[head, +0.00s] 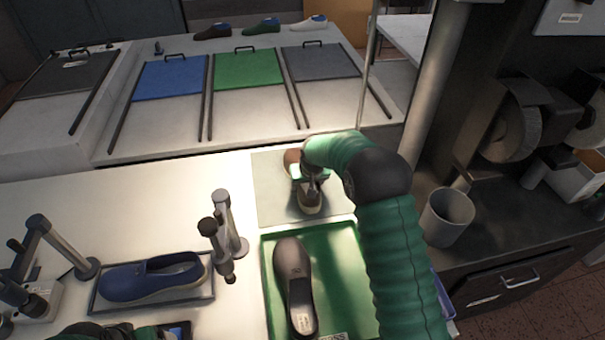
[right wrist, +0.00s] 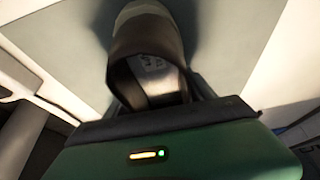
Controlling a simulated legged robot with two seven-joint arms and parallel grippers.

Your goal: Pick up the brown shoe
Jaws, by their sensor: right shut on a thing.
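The brown shoe (head: 292,158) is on or just above the pale grey-green mat (head: 268,205) at the centre of the head view. My right gripper (head: 309,186) is over its middle and hides much of it. In the right wrist view, the shoe (right wrist: 148,40) lies between the jaws, its opening facing the camera. The right gripper is shut on it. Whether the sole touches the mat is unclear. A green and black part of my left arm shows at the bottom left edge of the head view; its fingers cannot be made out.
A green tray (head: 345,255) in front of the mat holds a grey-brown shoe (head: 294,275). A blue shoe (head: 150,278) lies in a dark tray at left, near a metal post fixture (head: 226,235). Blue, green and grey panels line the back bench. A grey cup (head: 447,215) stands right.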

